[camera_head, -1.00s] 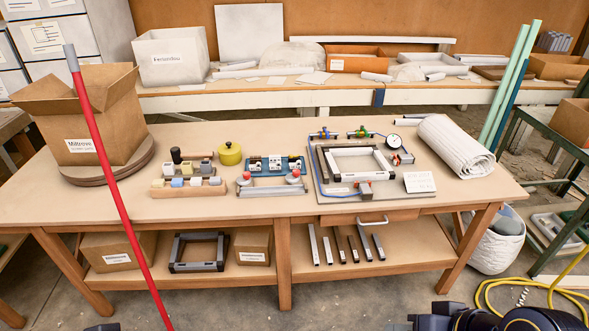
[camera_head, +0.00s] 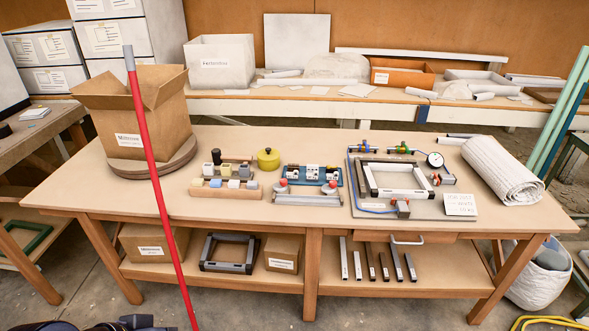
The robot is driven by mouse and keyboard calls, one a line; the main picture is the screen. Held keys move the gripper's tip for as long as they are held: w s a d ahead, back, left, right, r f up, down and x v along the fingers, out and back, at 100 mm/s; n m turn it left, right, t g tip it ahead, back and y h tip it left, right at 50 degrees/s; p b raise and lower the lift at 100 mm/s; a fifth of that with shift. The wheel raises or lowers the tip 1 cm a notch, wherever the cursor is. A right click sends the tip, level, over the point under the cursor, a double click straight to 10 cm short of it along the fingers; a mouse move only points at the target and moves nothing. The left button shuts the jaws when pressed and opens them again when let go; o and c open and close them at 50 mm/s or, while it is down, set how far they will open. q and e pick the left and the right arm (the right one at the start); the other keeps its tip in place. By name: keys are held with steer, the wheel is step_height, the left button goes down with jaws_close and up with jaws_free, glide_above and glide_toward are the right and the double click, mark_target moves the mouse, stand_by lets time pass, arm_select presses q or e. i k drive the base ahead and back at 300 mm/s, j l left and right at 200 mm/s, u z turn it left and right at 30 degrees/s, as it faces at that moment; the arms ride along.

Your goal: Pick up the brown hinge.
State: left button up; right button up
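I cannot make out a brown hinge for certain. A blue tray (camera_head: 347,178) at the middle of the wooden table (camera_head: 240,214) holds small pale metal parts, too small to tell apart. In front of it is a clamp fixture (camera_head: 306,199) with two red knobs. A wooden block (camera_head: 212,191) to the left carries several small pale and yellowish pieces. Part of my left arm, dark and cut off, shows at the bottom left edge, possibly with its gripper (camera_head: 136,322); its opening cannot be judged. My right gripper is out of view.
A red pole (camera_head: 160,185) stands in front of the table's left part. A cardboard box (camera_head: 134,115) sits on a round board. A frame fixture (camera_head: 400,180) and a white roll (camera_head: 502,170) occupy the right. Bars (camera_head: 370,262) lie on the lower shelf. The table's front strip is clear.

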mark_target(291, 167)
steer(key=i+j, duration=0.15)
steer(key=i, duration=0.3)
steer(key=i+j+z, duration=0.15)
steer(key=i, duration=0.3)
steer(key=i+j, duration=0.2)
steer(key=i, duration=0.3)
steer(key=z, duration=1.2)
steer(key=i+j, duration=0.05)
